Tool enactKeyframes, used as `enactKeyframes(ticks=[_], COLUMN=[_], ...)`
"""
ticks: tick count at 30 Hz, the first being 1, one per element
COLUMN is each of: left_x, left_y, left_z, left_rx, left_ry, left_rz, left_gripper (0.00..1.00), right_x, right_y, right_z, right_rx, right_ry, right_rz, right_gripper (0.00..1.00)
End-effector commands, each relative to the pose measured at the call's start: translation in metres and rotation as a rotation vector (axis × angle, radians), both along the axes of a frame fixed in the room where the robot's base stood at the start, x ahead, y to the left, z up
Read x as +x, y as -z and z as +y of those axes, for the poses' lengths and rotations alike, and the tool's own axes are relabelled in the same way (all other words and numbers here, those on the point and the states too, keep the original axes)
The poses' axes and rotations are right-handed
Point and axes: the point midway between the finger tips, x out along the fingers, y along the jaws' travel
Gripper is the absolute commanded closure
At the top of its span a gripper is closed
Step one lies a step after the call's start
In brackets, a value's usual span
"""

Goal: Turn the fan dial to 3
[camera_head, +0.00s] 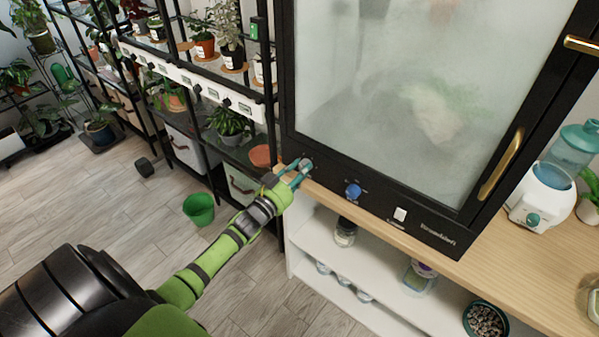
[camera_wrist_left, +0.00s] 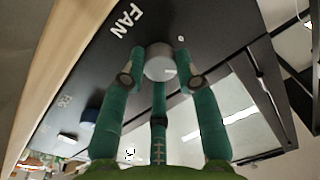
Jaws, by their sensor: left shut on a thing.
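The fan dial (camera_wrist_left: 160,66) is a round light-grey knob on the cabinet's black front panel, with the white word FAN beside it in the left wrist view. My left gripper (camera_wrist_left: 157,78) has its green fingers shut on the dial, one on each side. In the head view, the left gripper (camera_head: 300,168) is at the panel's lower left corner, where the dial (camera_head: 306,162) is mostly hidden by the fingers. A small white mark shows next to the dial, but I cannot read the dial's setting. My right gripper is not in view.
A blue knob (camera_head: 353,190) and a white switch (camera_head: 400,215) sit farther right on the panel. The glass-fronted cabinet (camera_head: 465,205) stands on a wooden counter (camera_head: 505,262). Plant shelves (camera_head: 190,75) are on the left. A green bucket (camera_head: 199,210) is on the floor.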

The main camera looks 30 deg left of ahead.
Motion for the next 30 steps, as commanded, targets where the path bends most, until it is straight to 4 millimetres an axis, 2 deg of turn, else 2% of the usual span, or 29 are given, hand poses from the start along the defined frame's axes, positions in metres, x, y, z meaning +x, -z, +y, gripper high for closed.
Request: enactKeyframes(ticks=[30], left_x=[0.001], left_y=[-0.001], left_z=[0.001], left_rx=[0.965], left_ry=[-0.002], left_rz=[-0.082], left_gripper=[1.0], right_x=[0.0], right_y=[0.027], right_z=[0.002], right_rx=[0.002], right_ry=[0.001], right_rz=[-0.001], right_gripper=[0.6])
